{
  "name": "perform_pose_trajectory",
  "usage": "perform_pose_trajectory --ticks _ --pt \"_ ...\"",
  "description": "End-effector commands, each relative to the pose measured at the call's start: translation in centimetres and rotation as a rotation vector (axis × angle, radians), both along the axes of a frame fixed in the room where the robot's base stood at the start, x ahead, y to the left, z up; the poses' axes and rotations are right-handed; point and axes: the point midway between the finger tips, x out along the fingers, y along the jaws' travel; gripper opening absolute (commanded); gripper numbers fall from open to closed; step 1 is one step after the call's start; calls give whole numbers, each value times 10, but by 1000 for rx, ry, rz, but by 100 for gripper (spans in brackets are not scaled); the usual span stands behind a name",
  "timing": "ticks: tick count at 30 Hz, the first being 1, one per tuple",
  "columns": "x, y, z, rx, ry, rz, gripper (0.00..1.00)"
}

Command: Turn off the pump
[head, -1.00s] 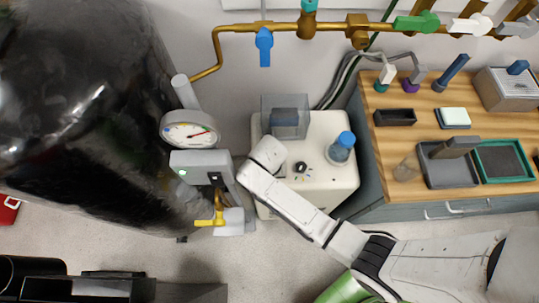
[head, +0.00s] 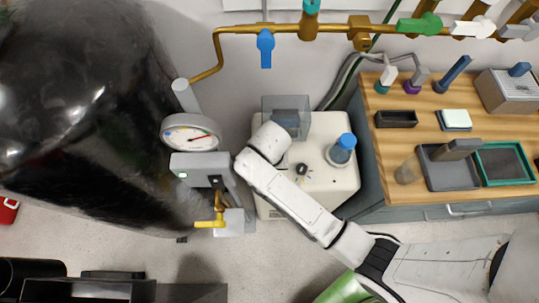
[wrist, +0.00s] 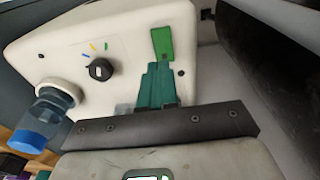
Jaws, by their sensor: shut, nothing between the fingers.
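The pump is a white box (head: 335,190) between the black tank and the wooden bench. In the wrist view, its pale face (wrist: 130,25) has a black knob (wrist: 101,69) with small coloured marks. A green rectangular switch or panel (wrist: 162,42) sits to the right of the knob. My gripper (wrist: 158,68) shows teal fingers, shut and empty. The fingertips point at the green part and lie just below it in the picture; I cannot tell whether they touch. In the head view my arm hides the gripper and that side of the pump.
A blue-capped bottle (head: 342,148) is attached to the pump, and a clear box (head: 287,117) stands at its back. The black tank (head: 80,110) is close.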

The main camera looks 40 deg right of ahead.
Motion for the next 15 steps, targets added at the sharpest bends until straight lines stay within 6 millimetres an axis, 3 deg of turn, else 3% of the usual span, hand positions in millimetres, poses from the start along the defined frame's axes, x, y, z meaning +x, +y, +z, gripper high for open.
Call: perform_pose_trajectory --ticks 6,15 --pt "-4 5 33 2 4 6 0" --pt "-7 7 44 2 7 9 0"
